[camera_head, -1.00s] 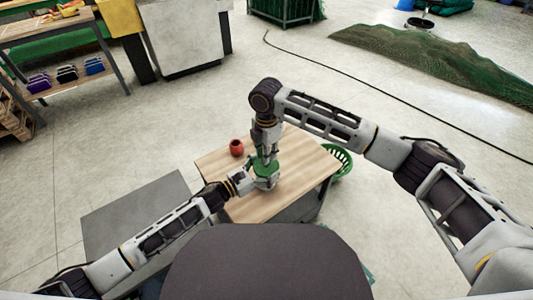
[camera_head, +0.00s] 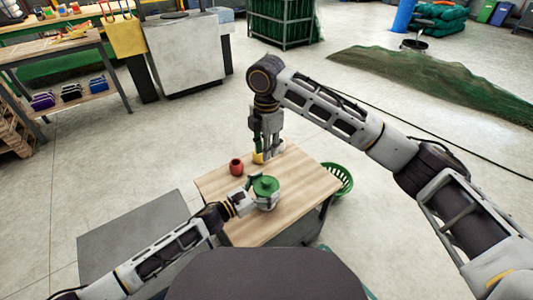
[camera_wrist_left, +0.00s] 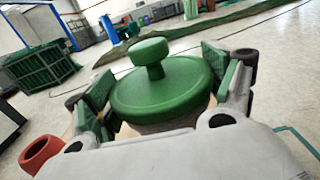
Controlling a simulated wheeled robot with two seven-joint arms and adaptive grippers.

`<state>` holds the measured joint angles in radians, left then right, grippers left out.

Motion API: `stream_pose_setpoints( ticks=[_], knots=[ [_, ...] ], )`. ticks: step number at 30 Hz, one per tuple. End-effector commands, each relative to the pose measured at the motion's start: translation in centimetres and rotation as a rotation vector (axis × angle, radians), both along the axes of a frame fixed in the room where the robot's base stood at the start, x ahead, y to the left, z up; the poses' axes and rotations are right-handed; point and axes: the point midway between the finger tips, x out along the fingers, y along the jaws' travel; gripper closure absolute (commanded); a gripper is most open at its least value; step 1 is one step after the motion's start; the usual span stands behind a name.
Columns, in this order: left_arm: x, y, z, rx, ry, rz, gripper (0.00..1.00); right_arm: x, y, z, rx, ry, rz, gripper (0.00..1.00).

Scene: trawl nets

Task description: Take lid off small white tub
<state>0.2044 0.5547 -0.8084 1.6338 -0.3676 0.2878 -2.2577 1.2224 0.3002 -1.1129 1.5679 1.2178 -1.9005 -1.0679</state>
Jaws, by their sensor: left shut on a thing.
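The small white tub (camera_head: 268,204) stands on the wooden table, with its green knobbed lid (camera_head: 265,187) sitting on top. In the left wrist view the green lid (camera_wrist_left: 160,90) looks level on the tub, and most of the tub's wall is hidden below it. My left gripper (camera_head: 250,204) is shut on the tub from the left, with green-padded fingers on either side in the wrist view. My right gripper (camera_head: 271,154) points down behind the tub, apart from the lid. Its finger gap is too small to judge.
A red pot (camera_head: 236,167) stands on the table (camera_head: 300,190) left of my right gripper. A green basket (camera_head: 338,179) is by the table's right edge. The table's right part is clear.

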Motion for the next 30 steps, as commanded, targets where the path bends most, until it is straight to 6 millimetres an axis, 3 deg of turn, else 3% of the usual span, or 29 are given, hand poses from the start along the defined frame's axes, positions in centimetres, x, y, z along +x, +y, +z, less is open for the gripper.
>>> stream_pose_setpoints(
  ticks=[9,10,13,30],
  knots=[
    [0.01,-0.01,0.03,-0.001,-0.001,0.0,0.6,0.01,-0.01,0.2,0.0,0.0,0.0,0.77],
    [0.01,-0.01,0.02,0.0,0.0,0.0,0.14,0.01,-0.01,0.2,0.0,0.0,0.0,0.77],
    [0.01,-0.01,0.02,0.0,0.0,0.0,0.01,0.0,-0.01,0.19,0.0,0.0,0.0,0.77],
    [-0.23,0.35,-0.05,0.001,0.001,0.0,0.0,0.0,-0.02,0.16,-0.001,0.001,0.0,0.77]
  ],
)
